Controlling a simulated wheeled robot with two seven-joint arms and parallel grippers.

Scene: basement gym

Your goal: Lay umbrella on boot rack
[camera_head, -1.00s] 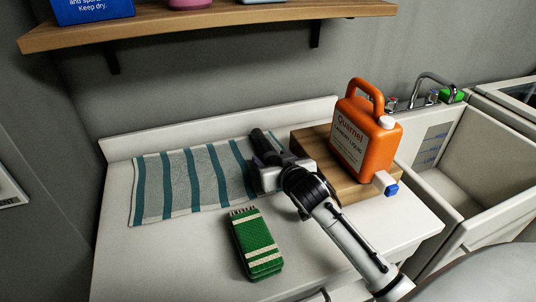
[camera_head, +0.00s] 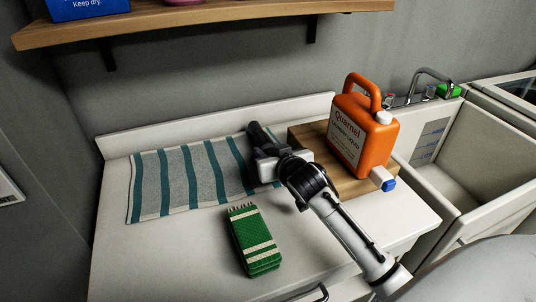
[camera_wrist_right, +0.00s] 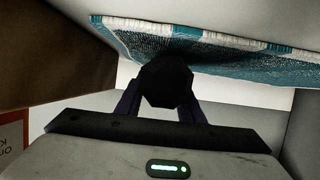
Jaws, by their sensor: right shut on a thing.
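My right gripper (camera_head: 264,156) is shut on a dark, short, rod-like thing, which I take to be the folded umbrella (camera_head: 256,135). It is over the right end of the striped towel, beside the wooden board. In the right wrist view, the dark blunt end of the umbrella (camera_wrist_right: 167,80) sits between the two fingers of my right gripper (camera_wrist_right: 160,103), close to the towel. I cannot tell whether it touches the towel. Most of the umbrella is hidden by the gripper and hand. I see nothing I can recognise as a boot rack. My left gripper is not in view.
The striped towel (camera_head: 180,183) lies on the white counter (camera_head: 190,250). A green striped pack (camera_head: 254,240) lies in front of it. An orange jug (camera_head: 359,138) stands on the wooden board (camera_head: 309,143). A sink (camera_head: 478,165) is at right, a shelf (camera_head: 215,20) above.

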